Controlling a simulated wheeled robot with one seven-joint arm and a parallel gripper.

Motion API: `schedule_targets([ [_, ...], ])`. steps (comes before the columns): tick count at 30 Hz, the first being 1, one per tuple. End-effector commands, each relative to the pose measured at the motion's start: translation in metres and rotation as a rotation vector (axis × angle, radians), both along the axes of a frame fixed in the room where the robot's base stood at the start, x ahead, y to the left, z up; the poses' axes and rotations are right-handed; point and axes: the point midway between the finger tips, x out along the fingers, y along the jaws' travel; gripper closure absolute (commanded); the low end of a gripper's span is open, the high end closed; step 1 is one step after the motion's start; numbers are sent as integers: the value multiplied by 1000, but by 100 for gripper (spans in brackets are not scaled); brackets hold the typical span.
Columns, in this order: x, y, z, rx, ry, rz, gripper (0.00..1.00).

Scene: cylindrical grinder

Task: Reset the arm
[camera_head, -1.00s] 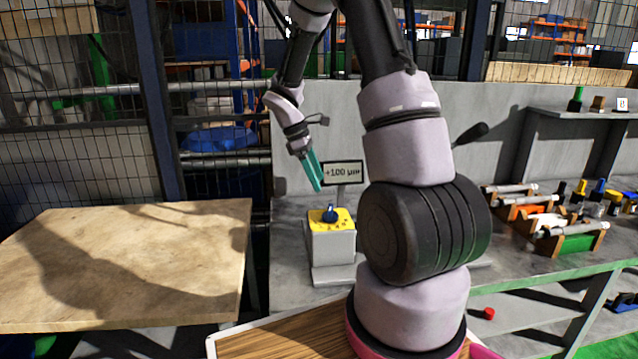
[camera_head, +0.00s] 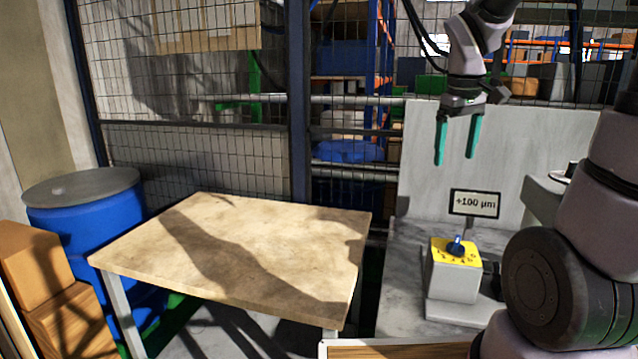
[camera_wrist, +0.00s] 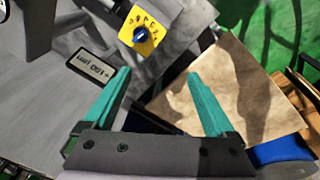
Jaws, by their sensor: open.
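My gripper (camera_head: 457,140) is open and empty, with its two teal fingers pointing down. It hangs in the air above the grey bench, higher than the "+100 µm" sign (camera_head: 475,203). In the wrist view the fingers (camera_wrist: 160,95) are spread apart with nothing between them. The yellow-topped dial box (camera_head: 455,270) with a blue knob (camera_head: 456,246) stands on the bench below my gripper, apart from it. The knob also shows in the wrist view (camera_wrist: 141,35), beyond the fingertips.
A wooden table (camera_head: 240,250) stands left of the bench, its top bare. A blue barrel (camera_head: 85,225) and cardboard boxes (camera_head: 35,265) are at the far left. A mesh fence (camera_head: 200,100) runs behind. The grey panel (camera_head: 425,150) stands behind my gripper.

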Motion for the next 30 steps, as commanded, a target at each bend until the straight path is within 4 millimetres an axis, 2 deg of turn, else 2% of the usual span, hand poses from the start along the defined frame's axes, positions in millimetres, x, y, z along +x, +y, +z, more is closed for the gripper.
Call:
schedule_targets([
  [1,-14,5,15,38,-56,-62,10],
  [6,-55,21,49,197,-210,-272,10],
  [12,-95,37,73,386,-338,-465,10],
  [15,-107,42,79,450,-371,-520,10],
  [19,-115,45,82,492,-390,-556,10],
  [30,-115,45,82,497,-390,-560,10],
])
